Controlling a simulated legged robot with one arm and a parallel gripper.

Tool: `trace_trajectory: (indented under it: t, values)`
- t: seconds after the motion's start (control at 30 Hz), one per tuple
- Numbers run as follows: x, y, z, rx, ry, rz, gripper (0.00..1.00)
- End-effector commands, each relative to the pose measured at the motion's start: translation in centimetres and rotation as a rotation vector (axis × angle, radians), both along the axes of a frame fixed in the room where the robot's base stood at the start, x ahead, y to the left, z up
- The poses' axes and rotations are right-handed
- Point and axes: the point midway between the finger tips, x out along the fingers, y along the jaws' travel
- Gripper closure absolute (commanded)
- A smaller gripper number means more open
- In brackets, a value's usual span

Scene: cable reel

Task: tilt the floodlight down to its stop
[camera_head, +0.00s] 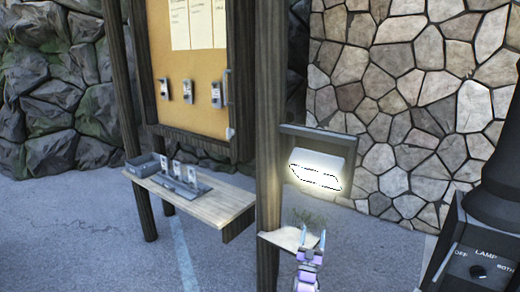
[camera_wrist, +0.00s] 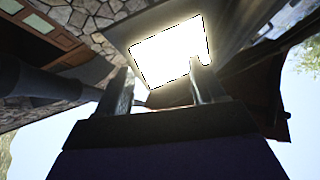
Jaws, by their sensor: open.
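The floodlight (camera_head: 322,160) is a pale grey housing with a glowing white face, mounted under a dark bracket beside a wooden post. Its lit face also fills the upper middle of the wrist view (camera_wrist: 170,50), overexposed. My gripper (camera_head: 312,237) is just below the floodlight in the head view, pointing up. In the wrist view its two fingers (camera_wrist: 163,75) stand apart, with the bright face beyond and partly between them. The right finger overlaps the lit face in that view; I cannot tell whether it touches. Nothing is held. The floodlight's hinge is not clear to see.
A wooden post (camera_head: 268,130) stands just left of the floodlight. A notice board (camera_head: 200,60) and a wooden shelf (camera_head: 225,205) with small items are further left. A dark lamp switch box (camera_head: 480,250) is at the lower right. A stone wall (camera_head: 440,80) stands behind.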

Motion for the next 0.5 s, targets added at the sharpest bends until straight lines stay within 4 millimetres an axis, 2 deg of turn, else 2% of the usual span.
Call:
trace_trajectory:
  t: [0.27, 0.5]
  values:
    - [1.9, 0.1, 2.0, 0.017, 0.098, 0.033, 0.31]
    - [4.0, 1.0, 4.6, 0.041, 0.244, 0.078, 0.31]
